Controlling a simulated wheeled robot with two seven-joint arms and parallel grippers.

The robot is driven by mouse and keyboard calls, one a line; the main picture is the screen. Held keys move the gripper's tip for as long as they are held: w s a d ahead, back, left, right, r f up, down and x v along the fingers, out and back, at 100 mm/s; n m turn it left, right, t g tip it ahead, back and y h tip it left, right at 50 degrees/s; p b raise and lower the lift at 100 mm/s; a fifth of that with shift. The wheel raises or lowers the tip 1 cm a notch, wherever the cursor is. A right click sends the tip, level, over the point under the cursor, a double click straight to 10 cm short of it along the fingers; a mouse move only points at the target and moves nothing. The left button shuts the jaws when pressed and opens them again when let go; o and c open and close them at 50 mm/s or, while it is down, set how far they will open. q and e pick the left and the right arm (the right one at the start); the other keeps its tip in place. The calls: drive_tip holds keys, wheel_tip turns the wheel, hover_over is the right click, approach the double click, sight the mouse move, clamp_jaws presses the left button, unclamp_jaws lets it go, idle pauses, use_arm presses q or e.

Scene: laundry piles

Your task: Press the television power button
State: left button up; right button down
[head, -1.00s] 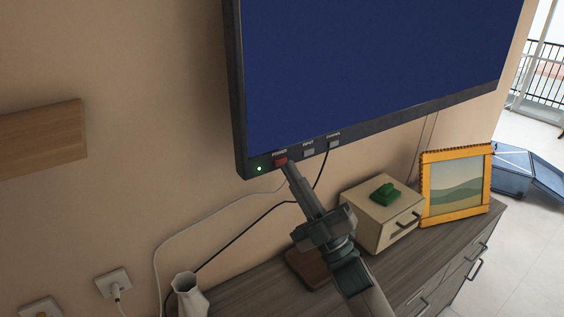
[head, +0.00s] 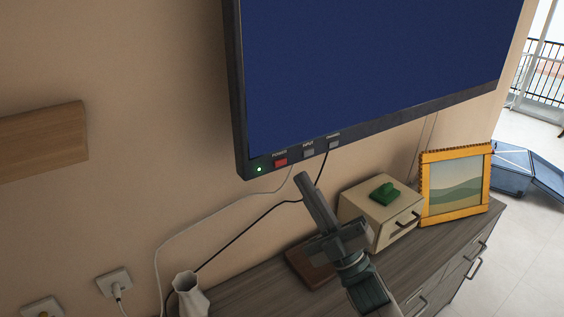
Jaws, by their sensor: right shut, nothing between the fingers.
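The television (head: 370,70) hangs on the wall with a lit blue screen. Its lower bezel carries a red power button (head: 281,162), with a grey input button (head: 308,153) and another grey button (head: 334,143) to its right. A small green light (head: 259,169) glows left of the red button. My right gripper (head: 301,177) is shut and empty. Its tips are below and slightly right of the red button, apart from the bezel. My left gripper is not in view.
Below the television stands a grey wooden dresser (head: 232,297). On it are a white vase (head: 190,297), a dark brown flat item (head: 305,268), a cream drawer box (head: 372,217) with a green object (head: 385,192) on top, and a yellow picture frame (head: 424,190). Cables hang along the wall.

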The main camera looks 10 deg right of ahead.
drive_tip(key=shift+s+d, duration=0.3)
drive_tip(key=shift+s, duration=0.5)
idle(0.5)
